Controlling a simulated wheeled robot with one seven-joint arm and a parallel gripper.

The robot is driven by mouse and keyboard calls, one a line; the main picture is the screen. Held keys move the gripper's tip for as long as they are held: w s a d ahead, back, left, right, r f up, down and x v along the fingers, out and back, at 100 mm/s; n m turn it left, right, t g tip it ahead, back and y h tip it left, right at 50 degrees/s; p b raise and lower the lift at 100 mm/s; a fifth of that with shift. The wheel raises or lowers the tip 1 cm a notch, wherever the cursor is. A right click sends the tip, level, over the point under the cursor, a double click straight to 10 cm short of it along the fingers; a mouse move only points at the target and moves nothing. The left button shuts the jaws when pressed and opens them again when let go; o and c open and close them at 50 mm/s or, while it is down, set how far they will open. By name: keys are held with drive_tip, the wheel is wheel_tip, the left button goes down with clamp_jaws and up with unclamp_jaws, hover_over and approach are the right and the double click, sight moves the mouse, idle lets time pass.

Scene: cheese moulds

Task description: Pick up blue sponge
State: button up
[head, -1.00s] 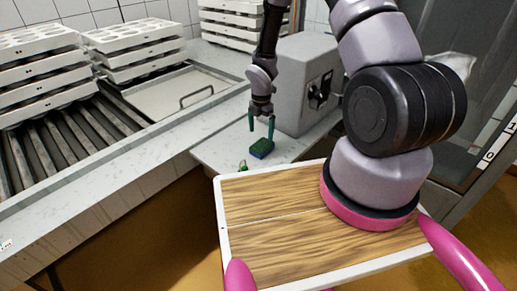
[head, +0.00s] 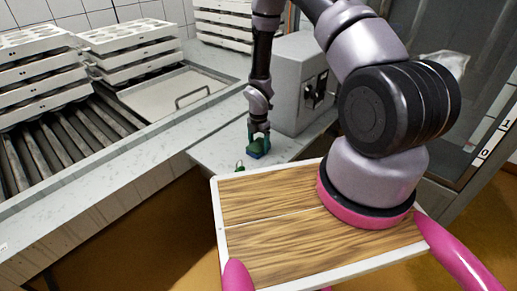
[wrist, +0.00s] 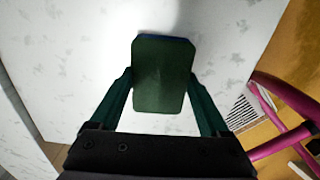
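The blue sponge (head: 254,155) lies on the light grey marbled worktop, with a dark green top and a blue lower part. In the wrist view the sponge (wrist: 163,75) shows its green face, with a thin blue strip at the far edge. My gripper (head: 258,147) points down over it, with its green fingers on either side. In the wrist view the open gripper (wrist: 162,82) has one fingertip close beside each long side of the sponge. Whether the fingertips touch it is hard to tell.
A grey box machine (head: 300,85) stands close behind on the right. White mould stacks (head: 35,75) stand on the roller conveyor (head: 60,140) at the left.

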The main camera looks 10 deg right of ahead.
sight(259, 145)
drive_tip(key=c, duration=0.4)
drive_tip(key=shift+o, duration=0.2)
drive_tip(key=shift+r, duration=0.1)
wheel_tip(259, 145, up, 10)
